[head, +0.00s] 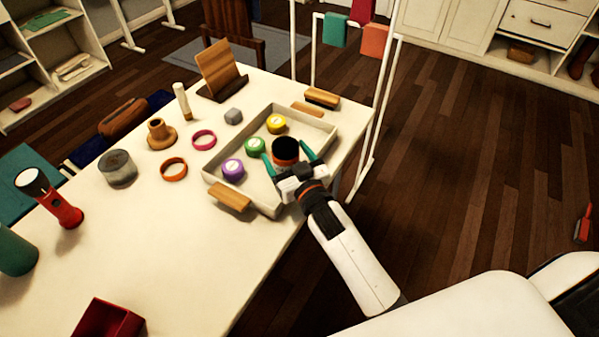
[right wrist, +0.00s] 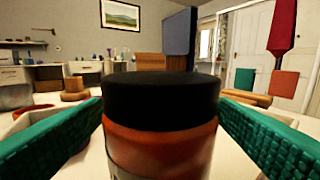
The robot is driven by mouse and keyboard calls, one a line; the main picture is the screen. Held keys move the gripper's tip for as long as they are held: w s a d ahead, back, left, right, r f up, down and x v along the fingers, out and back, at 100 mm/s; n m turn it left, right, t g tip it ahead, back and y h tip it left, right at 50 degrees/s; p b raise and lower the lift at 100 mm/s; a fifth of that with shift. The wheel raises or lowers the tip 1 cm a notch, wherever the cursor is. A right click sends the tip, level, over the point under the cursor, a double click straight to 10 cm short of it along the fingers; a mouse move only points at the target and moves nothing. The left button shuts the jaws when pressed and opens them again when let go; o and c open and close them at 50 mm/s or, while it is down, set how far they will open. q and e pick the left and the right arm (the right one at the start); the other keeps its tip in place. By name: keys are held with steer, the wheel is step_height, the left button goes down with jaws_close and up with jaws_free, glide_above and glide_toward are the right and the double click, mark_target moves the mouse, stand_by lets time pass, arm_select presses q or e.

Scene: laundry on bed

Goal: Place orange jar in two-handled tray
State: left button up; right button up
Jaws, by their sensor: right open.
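The orange jar with a black lid (head: 286,161) stands upright over the right part of the two-handled tray (head: 258,188), apparently inside its walls. The tray is shallow and pale, with wooden handles at its near end (head: 230,197) and far end (head: 322,97). My right gripper (head: 284,151) is open, its teal fingers on either side of the jar. In the right wrist view the jar (right wrist: 160,148) fills the middle between both fingers. Whether its base rests on the tray floor is hidden. My left gripper is not in view.
Yellow (head: 276,123), green (head: 255,146) and purple (head: 233,169) jars stand in the tray. Left of it are a pink ring (head: 204,139), an orange ring (head: 173,169) and a grey jar (head: 118,168).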

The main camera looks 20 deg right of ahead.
steer(key=s, duration=0.7)
steer(key=s+d, duration=0.1)
steer(key=s, duration=0.2)
steer(key=shift+s+r, duration=0.1)
steer(key=shift+s, duration=0.05)
